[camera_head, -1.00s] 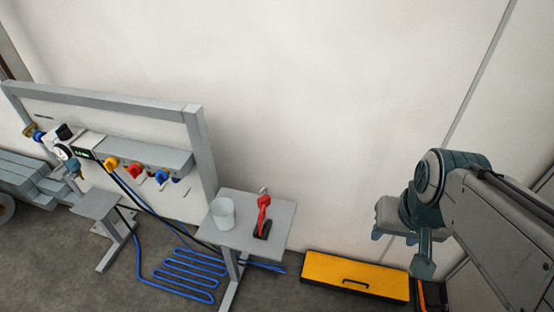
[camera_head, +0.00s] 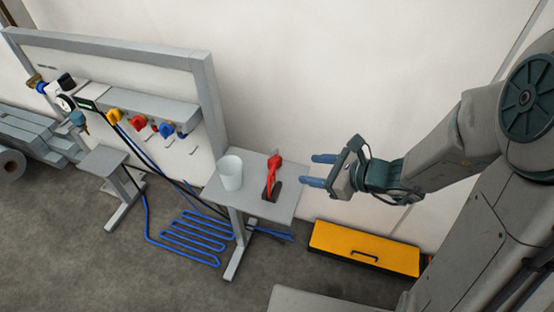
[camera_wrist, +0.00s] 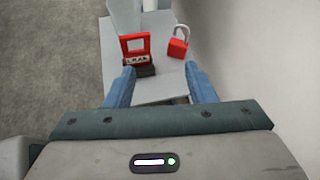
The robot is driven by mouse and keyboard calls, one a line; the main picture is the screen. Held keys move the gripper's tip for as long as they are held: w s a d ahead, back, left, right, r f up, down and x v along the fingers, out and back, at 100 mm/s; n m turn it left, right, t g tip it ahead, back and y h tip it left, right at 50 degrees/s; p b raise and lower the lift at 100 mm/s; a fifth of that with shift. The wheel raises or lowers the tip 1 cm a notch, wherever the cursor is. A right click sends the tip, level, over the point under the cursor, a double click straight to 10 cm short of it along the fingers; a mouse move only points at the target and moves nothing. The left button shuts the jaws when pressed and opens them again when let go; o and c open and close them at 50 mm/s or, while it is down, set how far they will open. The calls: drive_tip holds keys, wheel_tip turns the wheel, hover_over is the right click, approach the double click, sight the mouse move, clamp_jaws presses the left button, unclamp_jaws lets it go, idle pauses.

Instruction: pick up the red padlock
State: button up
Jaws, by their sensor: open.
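The red padlock (camera_wrist: 178,44) with a pale shackle stands on a small grey table, to the right of a red tag-like piece on a dark base (camera_wrist: 137,52) in the wrist view. In the head view the padlock (camera_head: 275,160) shows at the table's back, just behind the red piece (camera_head: 270,183), partly overlapping it. My gripper (camera_head: 312,170) is open and empty, its blue fingers pointing left toward the table's right side. In the wrist view my gripper (camera_wrist: 157,82) has one finger on each side, with the padlock ahead of and apart from the fingertips.
A white cup (camera_head: 230,174) stands on the left of the grey table (camera_head: 250,203). A yellow case (camera_head: 365,250) lies on the floor below my arm. A grey panel (camera_head: 110,55) with coloured valves stands at left; blue hose (camera_head: 190,240) lies on the floor. The wall is close behind the table.

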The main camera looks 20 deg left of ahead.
wheel_tip(320, 180, down, 2)
drive_tip(key=w+m+t, duration=0.2)
drive_tip(key=m, duration=0.1)
approach(278, 160)
drive_tip(key=x, duration=0.3)
drive_tip(key=shift+w+a+r, duration=0.25)
drive_tip(key=shift+a, duration=0.15)
drive_tip(key=shift+f+x, duration=0.2)
drive_tip(key=shift+x, duration=1.15)
drive_tip(key=shift+f+x, duration=0.2)
drive_tip(key=shift+x, duration=1.1)
drive_tip(key=shift+s+d, duration=0.1)
drive_tip(key=shift+s, duration=0.05)
drive_tip(key=shift+r, duration=0.1)
drive_tip(key=c, duration=1.1)
